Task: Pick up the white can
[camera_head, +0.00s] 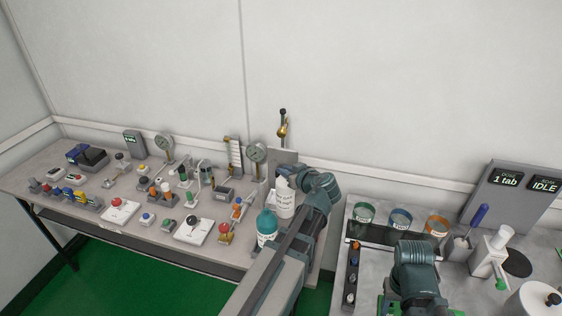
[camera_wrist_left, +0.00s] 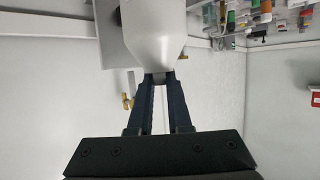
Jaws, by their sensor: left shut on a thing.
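The white can (camera_head: 285,203), a bottle-like container with printed text, stands upright or nearly so at the right end of the left bench. My left gripper (camera_head: 292,173) is at its top, partly hidden by my own wrist. In the left wrist view my left gripper (camera_wrist_left: 158,80) is shut on the narrow neck of the white can (camera_wrist_left: 153,30). I cannot tell whether the can's base touches the bench. My right arm shows at the lower right of the head view, but its gripper fingers do not.
A teal bottle (camera_head: 267,226) stands close in front of the white can. A grey panel (camera_head: 284,157) and brass valve (camera_head: 282,128) are behind it. Several small testers crowd the left bench. The right bench holds cups, a blue-handled tool (camera_head: 479,215) and a display (camera_head: 512,192).

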